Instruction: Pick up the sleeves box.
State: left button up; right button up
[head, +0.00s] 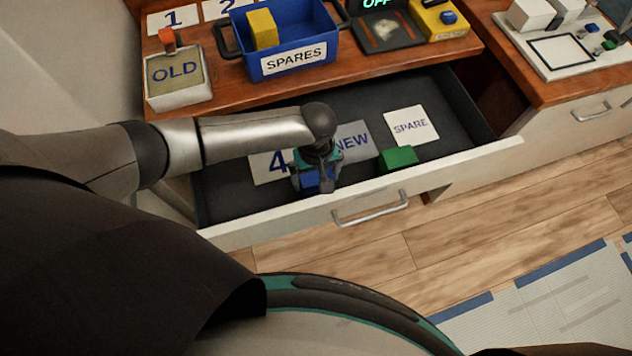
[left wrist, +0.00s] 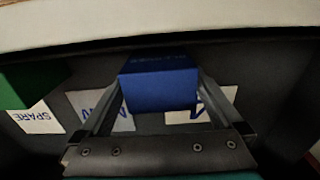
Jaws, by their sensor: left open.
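A blue box (head: 311,183) with faint lettering on top, which I cannot read for certain, sits in the open drawer near its front wall; I take it for the sleeves box. It also shows in the left wrist view (left wrist: 159,88). My left gripper (head: 316,187) is down in the drawer at this box. Its jaws are open, with one finger on each side of the box in the left wrist view. I cannot tell whether the fingers touch it. My right gripper is not in view.
The open drawer (head: 440,97) also holds a green box (head: 398,158) to the right and several cards, including SPARE (head: 411,125). A blue SPARES bin (head: 291,60) holding a yellow block (head: 262,28) and an OLD container (head: 178,82) stand on the wooden top above.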

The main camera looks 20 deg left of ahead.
pick_arm(q)
jog(key=shift+f, duration=0.3)
jog(key=shift+c, duration=0.4)
jog(key=c, duration=1.2)
jog(key=shift+c, duration=0.3)
jog(key=shift+r, duration=0.15)
